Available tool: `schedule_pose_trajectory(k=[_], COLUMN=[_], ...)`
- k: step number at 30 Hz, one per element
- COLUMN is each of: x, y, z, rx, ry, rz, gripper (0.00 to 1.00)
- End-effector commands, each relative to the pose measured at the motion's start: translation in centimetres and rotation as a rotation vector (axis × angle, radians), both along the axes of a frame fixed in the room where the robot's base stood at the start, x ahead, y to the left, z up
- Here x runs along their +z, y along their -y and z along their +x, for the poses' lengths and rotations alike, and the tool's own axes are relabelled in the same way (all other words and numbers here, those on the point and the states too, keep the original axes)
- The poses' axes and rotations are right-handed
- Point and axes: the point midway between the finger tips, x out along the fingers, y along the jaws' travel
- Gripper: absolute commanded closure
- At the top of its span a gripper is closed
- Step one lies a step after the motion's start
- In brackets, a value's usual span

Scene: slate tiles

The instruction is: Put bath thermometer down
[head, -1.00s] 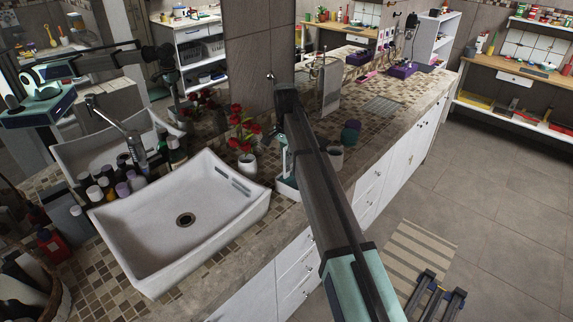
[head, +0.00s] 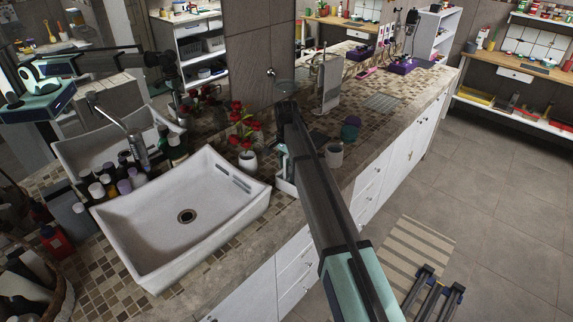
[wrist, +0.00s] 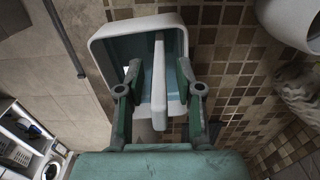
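In the wrist view, the two green fingers of my gripper (wrist: 158,75) are spread apart over a white-rimmed box with a teal interior (wrist: 105,46). A slim white piece (wrist: 158,85) stands between the fingers, with gaps visible on both sides. I cannot tell whether it is the bath thermometer or a divider of the box. In the head view, the box (head: 287,186) sits on the counter just right of the sink, and my arm hides most of my gripper and the box.
The white sink (head: 160,238) lies left of the box, with a vase of red flowers (head: 247,158) beside it. A grey mug (head: 334,156) and a teal-purple cup (head: 350,130) stand close on the right. Several bottles crowd the sink's left. The tiled counter farther back has free room.

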Motion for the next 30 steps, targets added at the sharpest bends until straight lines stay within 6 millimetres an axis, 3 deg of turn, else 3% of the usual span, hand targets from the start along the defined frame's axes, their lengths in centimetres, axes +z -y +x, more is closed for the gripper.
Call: schedule_pose_trajectory(k=[8,14,30], x=[0.2,1.6,10.8], y=[0.0,0.0,-0.1], z=[0.0,0.1,0.2], rx=[0.0,0.0,0.0], ry=[0.0,0.001,0.001], rz=[0.0,0.0,0.0], gripper=[0.63,0.63,0.63])
